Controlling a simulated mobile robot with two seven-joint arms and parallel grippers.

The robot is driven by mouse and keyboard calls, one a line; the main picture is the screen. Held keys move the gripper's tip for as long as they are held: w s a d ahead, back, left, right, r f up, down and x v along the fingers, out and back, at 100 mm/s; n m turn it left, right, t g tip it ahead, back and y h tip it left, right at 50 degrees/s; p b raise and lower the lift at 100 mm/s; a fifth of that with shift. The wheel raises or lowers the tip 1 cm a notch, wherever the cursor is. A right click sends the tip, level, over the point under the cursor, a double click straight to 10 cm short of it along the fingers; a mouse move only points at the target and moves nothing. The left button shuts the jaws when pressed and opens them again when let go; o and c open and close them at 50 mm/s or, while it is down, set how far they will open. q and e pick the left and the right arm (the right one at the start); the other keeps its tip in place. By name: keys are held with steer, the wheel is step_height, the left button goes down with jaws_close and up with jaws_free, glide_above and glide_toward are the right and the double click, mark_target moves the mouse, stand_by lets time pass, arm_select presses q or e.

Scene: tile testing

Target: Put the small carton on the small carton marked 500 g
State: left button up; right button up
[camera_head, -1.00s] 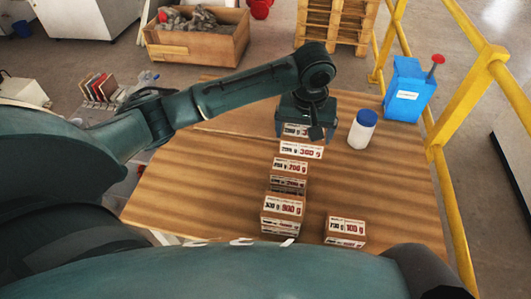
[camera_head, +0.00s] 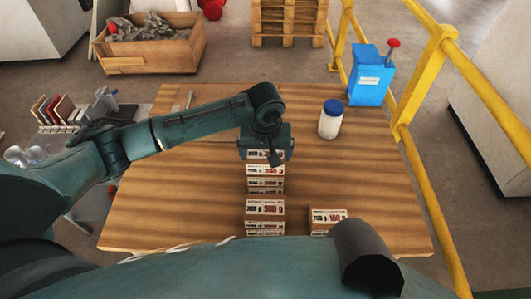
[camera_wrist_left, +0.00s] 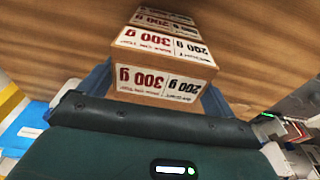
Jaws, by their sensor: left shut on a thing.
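My left gripper (camera_head: 265,153) is shut on a small carton at the far end of a row of cartons. A small carton that seems marked 500 g (camera_head: 265,208) stands at the near end of the row. Whether the held carton touches the surface below cannot be told. My right gripper is not in view.
Other labelled cartons (camera_head: 265,170) lie between the gripper and the near end. Another carton (camera_head: 328,217) stands to the right. A white bottle with a blue lid (camera_head: 330,122) and a blue container (camera_head: 370,82) are at the back right. The table's left half (camera_head: 170,210) is clear.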

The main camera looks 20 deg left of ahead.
arm_select(q)
steer(key=shift+f, duration=0.2)
steer(key=shift+f, duration=0.1)
steer(key=o, duration=0.8)
steer(key=r, duration=0.4)
steer(key=s+r, duration=0.1)
steer(key=r, duration=0.7)
steer(key=shift+s+d+p, duration=0.3)
steer(key=shift+s+p, duration=0.05)
